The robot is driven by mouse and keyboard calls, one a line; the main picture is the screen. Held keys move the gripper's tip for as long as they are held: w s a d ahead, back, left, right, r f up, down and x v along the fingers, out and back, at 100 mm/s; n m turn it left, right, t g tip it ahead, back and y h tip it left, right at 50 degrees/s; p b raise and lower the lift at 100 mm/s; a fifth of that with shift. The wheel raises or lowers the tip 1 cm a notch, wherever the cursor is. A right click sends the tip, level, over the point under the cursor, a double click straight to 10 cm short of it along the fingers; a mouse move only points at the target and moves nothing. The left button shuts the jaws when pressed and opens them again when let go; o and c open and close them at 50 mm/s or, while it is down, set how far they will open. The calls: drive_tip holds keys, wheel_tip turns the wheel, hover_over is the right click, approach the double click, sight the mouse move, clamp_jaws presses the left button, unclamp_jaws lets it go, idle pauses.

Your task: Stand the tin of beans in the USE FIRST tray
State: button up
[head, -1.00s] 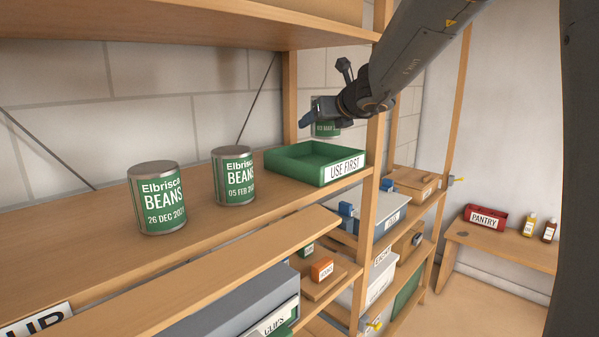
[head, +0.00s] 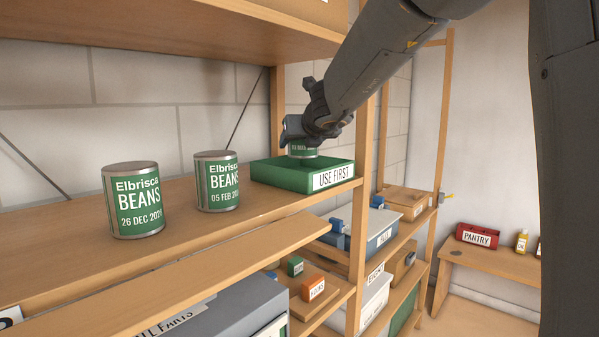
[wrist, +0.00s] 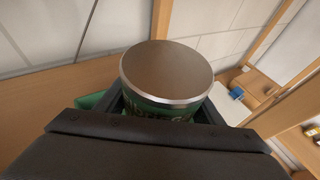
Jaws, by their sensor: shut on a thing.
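My gripper (head: 300,137) is shut on a green-labelled tin of beans (head: 303,152), upright at the USE FIRST tray (head: 268,178). The tray is green with a white label on its front. The tin's lower part is hidden behind the tray's front wall, so I cannot tell whether it touches the tray floor. In the wrist view the tin's metal lid (wrist: 166,72) shows between the jaws. Two more bean tins stand on the shelf left of the tray, one dated 26 DEC (head: 133,200) and one dated 05 FEB (head: 217,182).
The wooden shelf (head: 180,225) has bare room in front of the tins. A shelf board (head: 270,55) hangs above and a wooden post (head: 362,150) stands right of the tray. Bins and boxes fill lower shelves. A red PANTRY box (head: 478,236) sits on a bench at right.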

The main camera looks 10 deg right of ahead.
sight(307, 152)
drive_tip(key=shift+f+b, duration=2.3)
drive_tip(key=shift+f, duration=0.2)
drive_tip(key=o, duration=1.2)
drive_tip(key=shift+f, duration=0.15)
drive_tip(key=shift+r, duration=0.2)
drive_tip(key=p+v, duration=0.4)
drive_tip(key=v, duration=0.6)
drive_tip(key=shift+s+r, duration=0.25)
drive_tip(key=shift+s, duration=0.05)
drive_tip(key=shift+s+r, duration=0.15)
drive_tip(key=shift+s, duration=0.5)
